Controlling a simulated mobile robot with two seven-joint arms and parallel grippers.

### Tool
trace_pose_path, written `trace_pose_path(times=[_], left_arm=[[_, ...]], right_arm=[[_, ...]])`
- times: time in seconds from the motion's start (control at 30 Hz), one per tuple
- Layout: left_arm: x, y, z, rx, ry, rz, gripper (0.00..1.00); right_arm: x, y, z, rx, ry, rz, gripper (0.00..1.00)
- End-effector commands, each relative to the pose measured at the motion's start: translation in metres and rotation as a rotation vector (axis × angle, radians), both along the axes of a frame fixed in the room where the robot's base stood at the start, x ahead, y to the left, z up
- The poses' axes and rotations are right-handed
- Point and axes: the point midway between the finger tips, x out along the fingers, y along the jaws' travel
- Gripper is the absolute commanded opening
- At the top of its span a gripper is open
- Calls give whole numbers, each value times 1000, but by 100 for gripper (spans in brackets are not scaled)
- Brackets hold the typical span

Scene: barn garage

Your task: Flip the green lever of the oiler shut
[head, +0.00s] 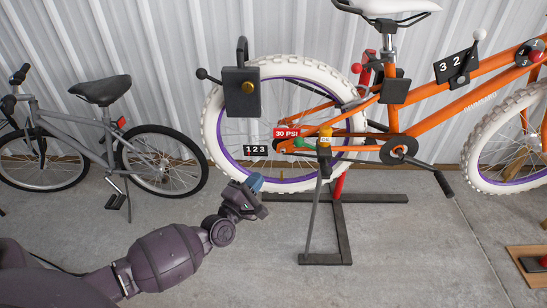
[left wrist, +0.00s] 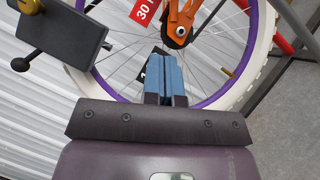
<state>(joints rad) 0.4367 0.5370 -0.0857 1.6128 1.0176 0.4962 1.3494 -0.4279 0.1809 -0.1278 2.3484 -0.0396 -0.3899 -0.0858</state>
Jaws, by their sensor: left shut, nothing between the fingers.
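The oiler and green lever cannot be made out there. My right gripper is not in view.
A grey box (head: 242,95) with a black-knobbed lever stands at the wheel's upper left. A red 30 PSI sign (head: 287,133) and black 1 2 3 sign (head: 256,151) sit near the hub. A dark stand (head: 340,235) rises below. Open concrete floor lies in front.

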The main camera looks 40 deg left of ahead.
Motion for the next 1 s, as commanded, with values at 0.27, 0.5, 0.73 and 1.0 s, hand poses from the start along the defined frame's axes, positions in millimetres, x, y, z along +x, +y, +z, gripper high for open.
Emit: trace_pose_path(times=[0.27, 0.5, 0.73, 1.0], left_arm=[[42, 1, 9, 2, -1, 0, 0], [83, 2, 17, 3, 2, -1, 0], [107, -14, 31, 1, -3, -1, 0], [117, -23, 36, 3, 0, -2, 0]], right_arm=[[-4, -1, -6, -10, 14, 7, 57], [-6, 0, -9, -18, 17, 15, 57], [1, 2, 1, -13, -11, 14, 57], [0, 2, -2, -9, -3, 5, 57]])
